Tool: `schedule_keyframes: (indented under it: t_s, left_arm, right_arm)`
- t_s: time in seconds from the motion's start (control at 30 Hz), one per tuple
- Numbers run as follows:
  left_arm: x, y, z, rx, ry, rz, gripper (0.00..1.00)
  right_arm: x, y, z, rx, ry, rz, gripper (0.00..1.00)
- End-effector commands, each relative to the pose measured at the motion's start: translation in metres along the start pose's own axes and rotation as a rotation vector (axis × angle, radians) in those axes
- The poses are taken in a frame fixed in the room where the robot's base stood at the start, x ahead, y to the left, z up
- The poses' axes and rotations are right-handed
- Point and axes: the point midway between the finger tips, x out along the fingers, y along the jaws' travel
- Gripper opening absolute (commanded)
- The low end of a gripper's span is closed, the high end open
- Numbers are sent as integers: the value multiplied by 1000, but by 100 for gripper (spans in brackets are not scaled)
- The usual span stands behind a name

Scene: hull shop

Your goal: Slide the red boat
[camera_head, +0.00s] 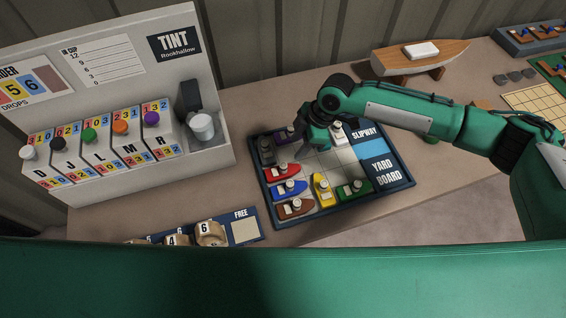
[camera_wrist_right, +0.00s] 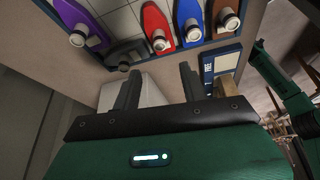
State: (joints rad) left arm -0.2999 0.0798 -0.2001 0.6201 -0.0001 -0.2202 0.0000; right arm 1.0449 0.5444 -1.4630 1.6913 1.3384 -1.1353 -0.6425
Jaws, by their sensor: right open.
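The red boat (camera_head: 281,174) lies on the yard board (camera_head: 402,184), near its left edge, just above the blue boat (camera_head: 287,190). It has a pale knob on top. In the right wrist view the red boat (camera_wrist_right: 156,24) is at the top, between the dark grey boat (camera_wrist_right: 126,52) and the blue boat (camera_wrist_right: 189,22). My right gripper (camera_head: 306,150) hangs over the upper left of the board, close to the red boat. In the wrist view its fingers (camera_wrist_right: 160,88) are apart with nothing between them. My left gripper is not in view.
Also on the board are purple (camera_wrist_right: 76,20), brown (camera_head: 294,209), yellow (camera_head: 321,190), green (camera_head: 354,190) and white (camera_head: 338,134) boats. Bare cells lie in the middle. A tint cabinet (camera_head: 218,150) stands left; a wooden model boat (camera_head: 421,60) sits behind.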

Motion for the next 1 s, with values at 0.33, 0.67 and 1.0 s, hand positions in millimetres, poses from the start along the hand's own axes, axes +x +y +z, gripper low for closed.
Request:
schedule_keyframes:
  t_s: [0.33, 0.67, 1.0]
  left_arm:
    - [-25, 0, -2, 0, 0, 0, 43]
    - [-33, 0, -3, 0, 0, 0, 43]
    - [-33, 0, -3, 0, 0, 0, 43]
  right_arm:
    - [72, -1, -2, 1, -1, -2, 43]
    - [111, 0, 0, 1, -1, 0, 43]
    - [115, 0, 0, 0, 0, 1, 43]
